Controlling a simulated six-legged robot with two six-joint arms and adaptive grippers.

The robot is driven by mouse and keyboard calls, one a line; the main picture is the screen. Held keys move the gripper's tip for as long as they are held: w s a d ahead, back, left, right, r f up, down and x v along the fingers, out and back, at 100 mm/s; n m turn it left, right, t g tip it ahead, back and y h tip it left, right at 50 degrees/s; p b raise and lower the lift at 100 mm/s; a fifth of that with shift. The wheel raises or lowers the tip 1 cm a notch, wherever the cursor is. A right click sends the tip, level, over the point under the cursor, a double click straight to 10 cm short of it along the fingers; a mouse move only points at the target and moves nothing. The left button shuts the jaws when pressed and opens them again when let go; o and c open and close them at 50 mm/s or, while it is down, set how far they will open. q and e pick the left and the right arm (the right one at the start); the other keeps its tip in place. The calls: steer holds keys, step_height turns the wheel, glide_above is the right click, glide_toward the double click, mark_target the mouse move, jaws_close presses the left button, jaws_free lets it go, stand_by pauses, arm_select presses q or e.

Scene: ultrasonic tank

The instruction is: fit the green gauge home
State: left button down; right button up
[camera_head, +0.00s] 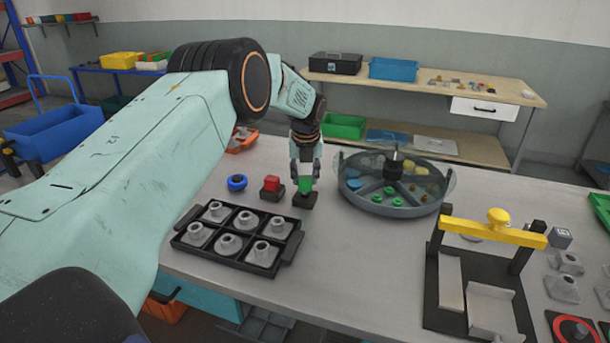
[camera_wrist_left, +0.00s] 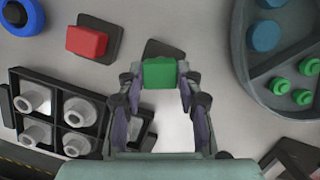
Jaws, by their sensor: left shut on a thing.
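The green gauge (camera_head: 305,185) is a small green block between the fingers of my left gripper (camera_head: 306,178). The gripper is shut on it and points down, over a dark square base (camera_head: 305,201). In the left wrist view the block (camera_wrist_left: 159,74) is between the two fingertips, and part of the dark base (camera_wrist_left: 162,49) shows past it. I cannot tell whether the block touches the base. A red block (camera_head: 271,183) is on a similar dark base just to the left. My right gripper is not in view.
A black tray (camera_head: 286,254) with several grey flanged pieces lies in front. A blue ring (camera_head: 237,183) is left of the red block. A round divided tank (camera_head: 387,210) stands to the right. A black fixture with a yellow clamp bar (camera_head: 492,232) stands at the front right.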

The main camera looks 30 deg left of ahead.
arm_select(q)
steer(key=shift+f, duration=1.15)
stand_by(3.6)
steer(key=c, duration=0.8)
jaws_free()
steer(key=v, duration=1.2)
